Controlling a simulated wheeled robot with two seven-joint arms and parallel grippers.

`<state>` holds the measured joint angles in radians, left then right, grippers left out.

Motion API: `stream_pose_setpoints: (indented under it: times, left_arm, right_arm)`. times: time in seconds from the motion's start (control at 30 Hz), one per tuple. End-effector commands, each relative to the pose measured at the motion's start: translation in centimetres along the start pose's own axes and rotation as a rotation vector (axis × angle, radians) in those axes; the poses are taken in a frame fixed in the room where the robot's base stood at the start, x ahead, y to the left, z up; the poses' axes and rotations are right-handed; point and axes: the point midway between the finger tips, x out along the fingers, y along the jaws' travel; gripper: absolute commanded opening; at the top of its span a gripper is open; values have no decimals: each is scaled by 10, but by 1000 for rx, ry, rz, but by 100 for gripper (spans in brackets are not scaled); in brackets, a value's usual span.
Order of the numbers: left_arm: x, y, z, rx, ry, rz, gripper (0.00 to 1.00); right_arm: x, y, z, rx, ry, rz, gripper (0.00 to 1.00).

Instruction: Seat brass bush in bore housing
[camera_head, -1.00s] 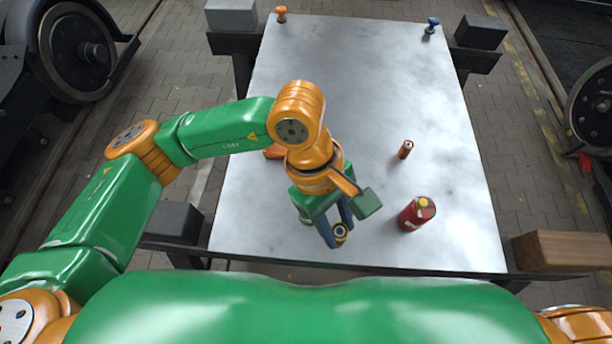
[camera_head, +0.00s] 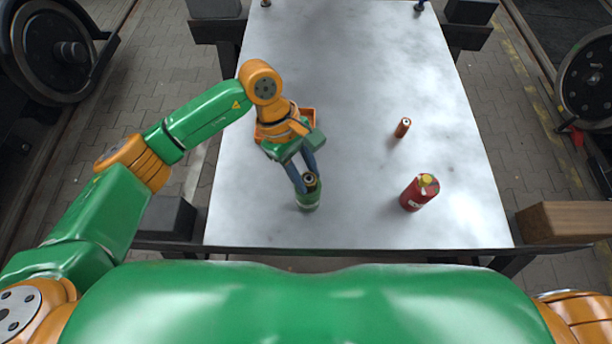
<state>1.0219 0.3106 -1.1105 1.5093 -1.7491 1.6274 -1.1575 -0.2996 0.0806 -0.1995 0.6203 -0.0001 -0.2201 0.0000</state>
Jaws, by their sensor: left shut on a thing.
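My left gripper (camera_head: 307,176) points down over the front left part of the pale metal table (camera_head: 360,215). Its blue fingers are shut on a small ring-shaped piece, the brass bush (camera_head: 309,180), whose dark round opening faces up. A green cylinder (camera_head: 308,200) stands on the table directly below and behind the fingertips in this view. I cannot tell whether the bush touches it. No bore housing can be made out for certain; an orange thing (camera_head: 307,114) is mostly hidden behind my left wrist. My right gripper is out of view.
A red can with a yellow top (camera_head: 419,193) stands at the right front of the table. A small orange cylinder (camera_head: 403,128) stands behind it. A wooden block (camera_head: 565,222) lies off the right edge.

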Motion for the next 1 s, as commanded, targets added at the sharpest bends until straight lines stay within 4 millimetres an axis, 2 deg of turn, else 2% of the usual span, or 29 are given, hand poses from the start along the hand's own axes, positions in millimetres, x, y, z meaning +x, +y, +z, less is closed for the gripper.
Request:
stream_pose_setpoints:
  times: [0.03, 0.17, 0.2, 0.3, 0.67, 0.77, 1.0]
  left_arm:
    - [5, 0, -2, 1, 0, 0, 0]
    - [2, 0, -1, 2, 1, 2, 0]
    - [2, 0, -1, 2, 1, 2, 45]
    - [2, 0, -1, 2, 1, 2, 67]
    - [-4, 1, -2, 0, 1, 4, 67]
    - [-20, 1, -3, 4, 5, 6, 67]
    - [-85, 1, -3, 1, 4, 8, 67]
  right_arm:
    - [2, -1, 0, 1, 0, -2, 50]
    - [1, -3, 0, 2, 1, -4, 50]
    - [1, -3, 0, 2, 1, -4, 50]
    - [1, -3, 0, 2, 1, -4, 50]
    - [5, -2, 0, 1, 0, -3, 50]
    - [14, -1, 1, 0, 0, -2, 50]
    - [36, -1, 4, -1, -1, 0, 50]
